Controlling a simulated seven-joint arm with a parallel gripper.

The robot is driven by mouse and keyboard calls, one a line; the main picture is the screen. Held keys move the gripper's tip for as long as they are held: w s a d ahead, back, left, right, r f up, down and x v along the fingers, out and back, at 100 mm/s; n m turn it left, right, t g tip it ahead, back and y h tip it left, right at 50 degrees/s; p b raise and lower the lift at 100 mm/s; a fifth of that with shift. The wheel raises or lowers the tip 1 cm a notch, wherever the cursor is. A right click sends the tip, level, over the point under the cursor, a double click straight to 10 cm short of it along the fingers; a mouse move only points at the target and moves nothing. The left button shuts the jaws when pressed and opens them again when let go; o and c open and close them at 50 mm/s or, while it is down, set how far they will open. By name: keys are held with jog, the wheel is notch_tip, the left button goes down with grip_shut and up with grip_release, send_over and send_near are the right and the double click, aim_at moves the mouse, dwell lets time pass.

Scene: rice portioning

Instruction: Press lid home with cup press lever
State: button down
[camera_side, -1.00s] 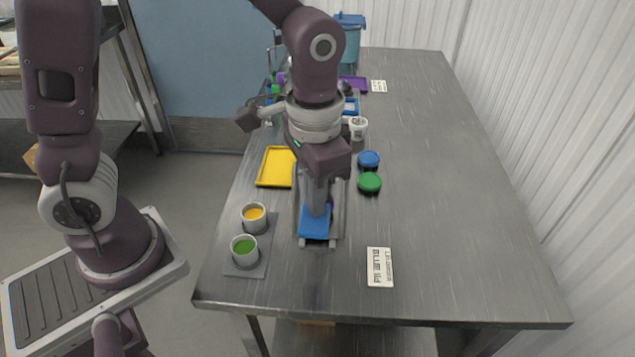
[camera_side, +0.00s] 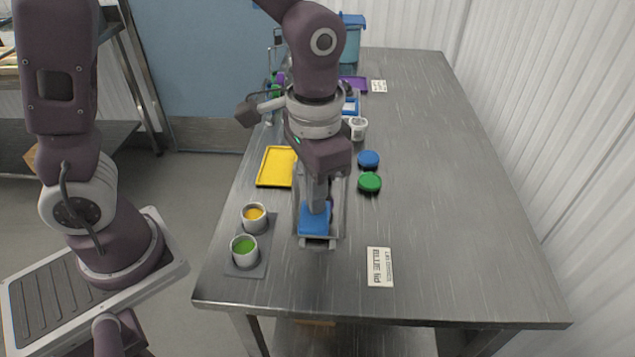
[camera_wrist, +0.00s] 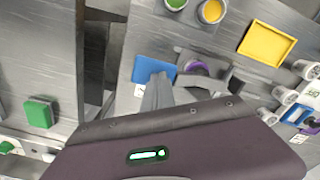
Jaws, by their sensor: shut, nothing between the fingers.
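The cup press stands on the steel table, its blue lever pad (camera_side: 315,219) at the near end. The pad also shows in the wrist view (camera_wrist: 154,69). My gripper (camera_side: 318,205) is shut and points down at the pad; its fingertips (camera_wrist: 157,80) overlap the pad's edge in the wrist view. I cannot tell whether they touch it. A purple ring-shaped thing (camera_wrist: 196,68), perhaps a lid or cup rim, shows in the press beside the pad. It is partly hidden, and I cannot tell how the lid sits.
Left of the press, cups with orange (camera_side: 254,215) and green (camera_side: 244,248) contents stand on a grey mat. A yellow tray (camera_side: 275,167) lies behind them. Blue (camera_side: 368,159) and green (camera_side: 369,182) lids lie to the right. A label card (camera_side: 380,267) lies in front. The right side is clear.

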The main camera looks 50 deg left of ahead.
jog(key=shift+w+a+r, duration=0.15)
jog(key=shift+r, duration=2.2)
jog(key=shift+a+r, duration=0.1)
jog(key=shift+r, duration=0.05)
jog(key=s+a+r+n+t, duration=0.1)
jog(key=s+a+r+t, duration=0.1)
jog(key=s, duration=0.4)
jog(key=s+a+r+n+t, duration=0.2)
jog(key=s+a+r+t, duration=0.1)
jog(key=s+a, duration=0.3)
jog(key=shift+s+a+r+t, duration=0.3)
jog(key=shift+a+r, duration=0.05)
jog(key=shift+r, duration=0.5)
